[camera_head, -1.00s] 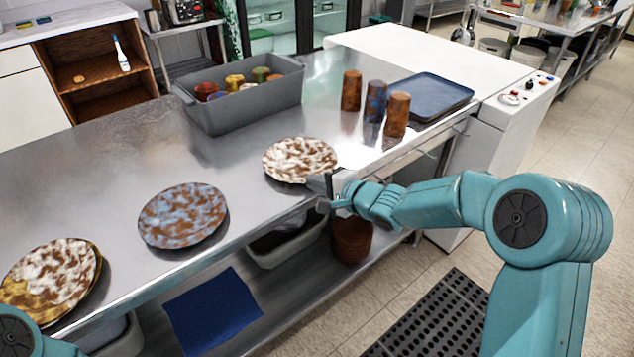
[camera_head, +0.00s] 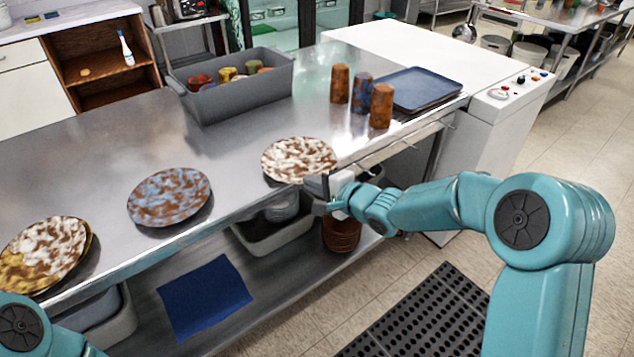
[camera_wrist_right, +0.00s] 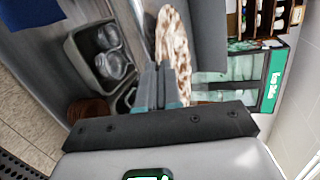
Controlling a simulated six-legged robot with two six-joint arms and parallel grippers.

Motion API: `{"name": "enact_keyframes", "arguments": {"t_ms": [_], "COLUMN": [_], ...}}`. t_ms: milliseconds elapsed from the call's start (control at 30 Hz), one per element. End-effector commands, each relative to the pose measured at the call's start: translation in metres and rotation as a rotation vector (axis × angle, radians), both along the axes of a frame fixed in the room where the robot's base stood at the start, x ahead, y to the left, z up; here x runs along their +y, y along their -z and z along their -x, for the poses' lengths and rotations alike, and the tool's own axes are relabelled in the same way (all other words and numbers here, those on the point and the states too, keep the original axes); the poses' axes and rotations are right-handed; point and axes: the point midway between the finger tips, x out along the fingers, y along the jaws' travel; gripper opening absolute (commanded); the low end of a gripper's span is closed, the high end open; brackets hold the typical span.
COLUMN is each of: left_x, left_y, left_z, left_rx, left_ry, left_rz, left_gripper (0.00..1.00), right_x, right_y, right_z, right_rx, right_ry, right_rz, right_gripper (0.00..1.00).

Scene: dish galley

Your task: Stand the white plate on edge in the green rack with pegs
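The white plate (camera_head: 298,160), mottled with brown stains, is gripped at its near right rim by my right gripper (camera_head: 318,187). It is held roughly flat over the front edge of the steel counter; its height above the counter is hard to judge. In the right wrist view the plate (camera_wrist_right: 173,45) extends beyond the close-set fingertips (camera_wrist_right: 165,80). I see no green rack with pegs in either view. My left gripper is out of view; only part of my left arm shows at the lower left.
On the counter (camera_head: 105,165) are a blue stained plate (camera_head: 169,197), yellow-and-white stained plates (camera_head: 45,255), a grey tub (camera_head: 235,98) of cups, three brown-stained tumblers (camera_head: 381,106) and blue trays (camera_head: 420,89). The lower shelf holds a blue cloth (camera_head: 205,298), bins and brown bowls (camera_head: 341,234).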

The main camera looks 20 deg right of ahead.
Motion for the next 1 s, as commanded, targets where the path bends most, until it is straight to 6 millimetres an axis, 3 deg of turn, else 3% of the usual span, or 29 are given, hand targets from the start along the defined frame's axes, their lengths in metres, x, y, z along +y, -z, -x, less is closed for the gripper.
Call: {"name": "enact_keyframes", "arguments": {"t_ms": [500, 567, 600, 633, 1000], "left_x": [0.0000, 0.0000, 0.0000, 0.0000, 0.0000], "left_y": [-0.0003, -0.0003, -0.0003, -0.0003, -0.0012], "left_z": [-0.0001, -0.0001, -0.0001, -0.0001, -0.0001], "left_rx": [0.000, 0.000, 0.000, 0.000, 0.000], "left_ry": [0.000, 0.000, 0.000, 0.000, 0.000], "left_rz": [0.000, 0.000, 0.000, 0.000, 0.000], "left_gripper": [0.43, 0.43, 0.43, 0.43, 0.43], "right_x": [0.0047, 0.0047, 0.0045, 0.0045, -0.0002], "right_y": [-0.0007, -0.0006, -0.0006, -0.0007, -0.0028], "right_z": [-0.0030, -0.0030, -0.0029, -0.0028, 0.0045], "right_rx": [-0.001, -0.001, -0.001, -0.001, 0.000], "right_ry": [0.000, 0.000, 0.000, 0.000, 0.001], "right_rz": [0.000, 0.000, 0.000, 0.000, 0.000], "right_gripper": [0.00, 0.17, 0.30, 0.34, 0.34]}}
